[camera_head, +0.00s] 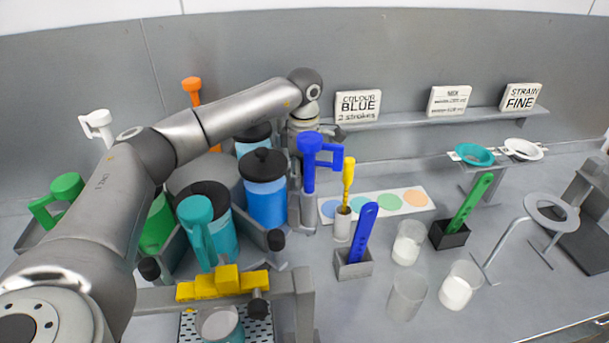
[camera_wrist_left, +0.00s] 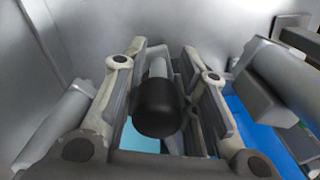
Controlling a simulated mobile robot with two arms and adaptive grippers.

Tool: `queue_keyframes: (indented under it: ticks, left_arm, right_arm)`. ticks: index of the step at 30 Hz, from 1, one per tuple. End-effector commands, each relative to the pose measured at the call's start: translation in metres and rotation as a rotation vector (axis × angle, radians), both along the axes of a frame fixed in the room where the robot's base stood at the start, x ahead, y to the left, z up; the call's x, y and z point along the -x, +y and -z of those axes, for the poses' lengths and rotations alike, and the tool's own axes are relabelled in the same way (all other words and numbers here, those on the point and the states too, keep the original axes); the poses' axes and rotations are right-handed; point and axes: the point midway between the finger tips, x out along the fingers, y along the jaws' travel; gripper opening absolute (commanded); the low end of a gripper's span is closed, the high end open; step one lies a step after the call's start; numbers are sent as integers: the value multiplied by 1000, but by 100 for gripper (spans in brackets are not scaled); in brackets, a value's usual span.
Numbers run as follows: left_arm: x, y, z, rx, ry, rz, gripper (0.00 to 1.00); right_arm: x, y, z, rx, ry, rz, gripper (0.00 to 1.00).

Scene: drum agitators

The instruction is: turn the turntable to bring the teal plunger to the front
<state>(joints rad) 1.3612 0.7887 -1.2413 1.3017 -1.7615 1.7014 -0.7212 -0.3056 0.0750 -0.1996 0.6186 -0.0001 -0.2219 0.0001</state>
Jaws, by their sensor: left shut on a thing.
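The turntable (camera_head: 258,229) carries several lidded drums and has black knobs around its edge, one (camera_head: 277,239) at front right. The teal plunger (camera_head: 197,225) is at the front, behind a yellow block on a grey bracket. A teal drum (camera_head: 222,240) with a black lid stands just behind it. The blue plunger (camera_head: 310,163) is at the right, beside the blue drum (camera_head: 267,203). My left gripper (camera_head: 296,160) reaches behind the blue plunger, partly hidden. In the left wrist view its fingers (camera_wrist_left: 165,92) are shut around a black knob (camera_wrist_left: 158,108) on a grey post. My right gripper is not in view.
Green (camera_head: 66,188), white (camera_head: 97,122) and orange (camera_head: 192,89) plungers stand around the left and back. A yellow-handled tool (camera_head: 347,178), blue paddle (camera_head: 363,232) and beakers (camera_head: 407,295) stand close on the right.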

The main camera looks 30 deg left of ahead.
Motion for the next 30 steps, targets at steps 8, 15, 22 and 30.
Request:
queue_keyframes:
  ticks: [8, 15, 22, 30]
  left_arm:
    - [0, 1, -1, -2, -2, 2, 48]
    - [0, 1, -2, -1, -1, 1, 48]
    - [-1, 1, -32, 0, -4, 0, 48]
    - [-1, 1, -89, -1, -4, 1, 48]
  right_arm:
    - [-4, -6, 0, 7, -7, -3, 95]
    - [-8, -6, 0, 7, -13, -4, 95]
    - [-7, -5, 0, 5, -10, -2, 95]
    - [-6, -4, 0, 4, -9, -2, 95]
